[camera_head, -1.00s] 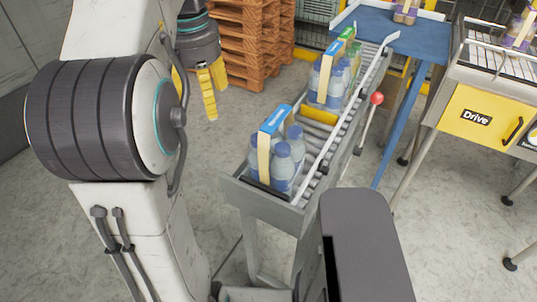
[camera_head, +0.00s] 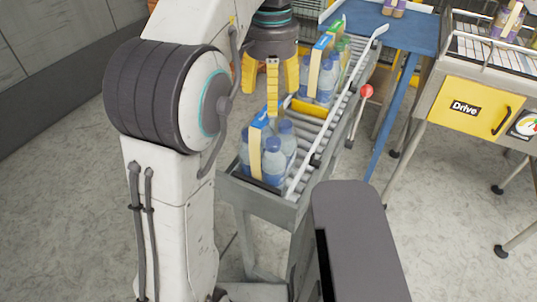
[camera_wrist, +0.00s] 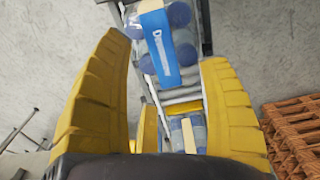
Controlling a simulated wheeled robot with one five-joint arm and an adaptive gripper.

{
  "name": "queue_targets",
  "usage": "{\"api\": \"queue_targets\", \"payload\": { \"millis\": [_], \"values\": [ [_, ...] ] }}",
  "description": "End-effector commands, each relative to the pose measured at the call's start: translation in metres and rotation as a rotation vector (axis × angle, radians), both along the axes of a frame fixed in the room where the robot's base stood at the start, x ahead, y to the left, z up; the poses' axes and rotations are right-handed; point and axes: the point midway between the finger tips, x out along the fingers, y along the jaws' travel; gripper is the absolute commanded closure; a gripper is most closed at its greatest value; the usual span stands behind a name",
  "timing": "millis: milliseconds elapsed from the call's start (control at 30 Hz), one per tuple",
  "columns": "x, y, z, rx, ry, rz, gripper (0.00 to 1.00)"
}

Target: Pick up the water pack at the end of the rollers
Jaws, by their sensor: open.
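The water pack (camera_head: 283,155) stands upright at the near end of the rollers, with blue-capped bottles and a cream and blue carrier strip. In the wrist view the pack (camera_wrist: 160,40) shows at the top, between the fingertips. My gripper (camera_head: 272,95) is open and empty, pointing down. In the head view its yellow fingers show above and behind the pack, apart from it. The pack's far side is hidden in the head view.
A second pack (camera_head: 322,78) with a green and blue strip stands farther up the rollers (camera_head: 306,135), behind a yellow bar (camera_head: 308,108). A rail with a red knob (camera_head: 366,91) runs along the right side. A blue table (camera_head: 415,35) and yellow Drive cabinet (camera_head: 470,108) stand right.

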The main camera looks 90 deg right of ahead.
Motion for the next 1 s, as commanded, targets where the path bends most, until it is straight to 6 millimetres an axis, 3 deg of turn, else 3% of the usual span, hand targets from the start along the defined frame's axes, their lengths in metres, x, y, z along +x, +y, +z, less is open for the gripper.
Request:
{"api": "queue_targets", "payload": {
  "millis": [400, 800, 1000],
  "values": [
    [-0.002, 0.001, -0.041, 0.001, 0.000, 0.001, 0.30],
    [-0.002, 0.001, -0.045, 0.000, 0.000, 0.001, 0.30],
    [-0.002, 0.001, -0.045, 0.000, 0.000, 0.001, 0.48]
  ]
}}
